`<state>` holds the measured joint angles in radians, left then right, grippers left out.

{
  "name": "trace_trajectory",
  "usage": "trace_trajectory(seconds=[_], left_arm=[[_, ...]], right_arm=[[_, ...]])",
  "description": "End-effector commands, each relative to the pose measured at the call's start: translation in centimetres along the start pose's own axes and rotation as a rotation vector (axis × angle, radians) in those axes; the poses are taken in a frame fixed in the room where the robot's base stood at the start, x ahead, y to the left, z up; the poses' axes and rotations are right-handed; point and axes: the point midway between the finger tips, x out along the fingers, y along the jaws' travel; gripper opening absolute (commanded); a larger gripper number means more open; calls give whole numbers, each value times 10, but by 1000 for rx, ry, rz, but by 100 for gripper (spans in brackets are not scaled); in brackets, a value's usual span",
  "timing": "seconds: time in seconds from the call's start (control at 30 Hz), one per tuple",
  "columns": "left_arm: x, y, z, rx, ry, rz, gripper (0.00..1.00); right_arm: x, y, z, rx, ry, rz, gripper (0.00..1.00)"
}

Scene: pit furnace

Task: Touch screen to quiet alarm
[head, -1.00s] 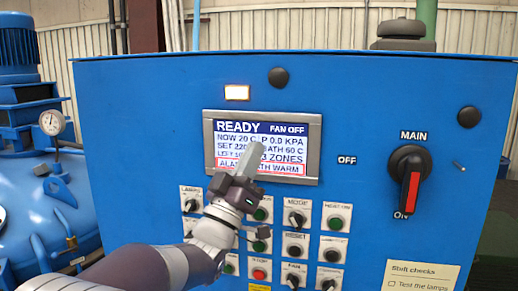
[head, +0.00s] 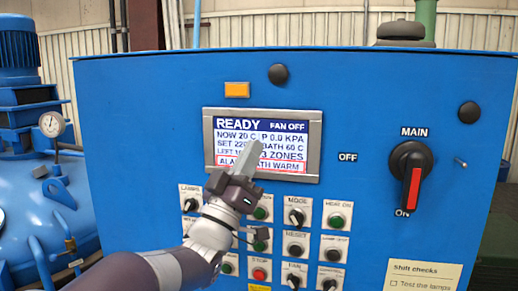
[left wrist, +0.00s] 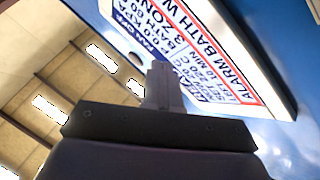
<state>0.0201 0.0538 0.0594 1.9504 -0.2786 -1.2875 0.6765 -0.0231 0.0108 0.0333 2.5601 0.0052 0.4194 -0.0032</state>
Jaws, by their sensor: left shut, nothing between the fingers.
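The screen (head: 290,146) is set in a grey frame on the blue panel in the head view. It reads READY, FAN OFF, with a red-boxed line at the bottom, ALARM BATH WARM, partly covered by my gripper. My left gripper (head: 253,150) is shut and empty, its fingers pointing up over the lower middle of the screen. In the left wrist view the shut fingers (left wrist: 163,85) stand before the tilted screen (left wrist: 215,50). I cannot tell whether the tips touch the glass. My right gripper is out of view.
An orange lamp (head: 237,90) sits above the screen, unlit. Rows of buttons and knobs (head: 295,217) lie just below it. A MAIN switch (head: 411,175) with a red handle protrudes at right. A blue vessel (head: 40,200) with a gauge (head: 52,124) stands at left.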

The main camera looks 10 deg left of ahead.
Motion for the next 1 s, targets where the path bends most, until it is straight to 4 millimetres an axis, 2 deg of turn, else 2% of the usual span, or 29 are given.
trace_trajectory(seconds=[0.17, 0.6, 1.0], left_arm=[[-1, 1, 0, 0, 0, 0, 0], [-32, 21, -20, 1, 1, 0, 0], [-35, 25, -26, 0, -1, -1, 0]], right_arm=[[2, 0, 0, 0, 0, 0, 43], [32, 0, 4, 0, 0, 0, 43], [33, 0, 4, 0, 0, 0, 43]])
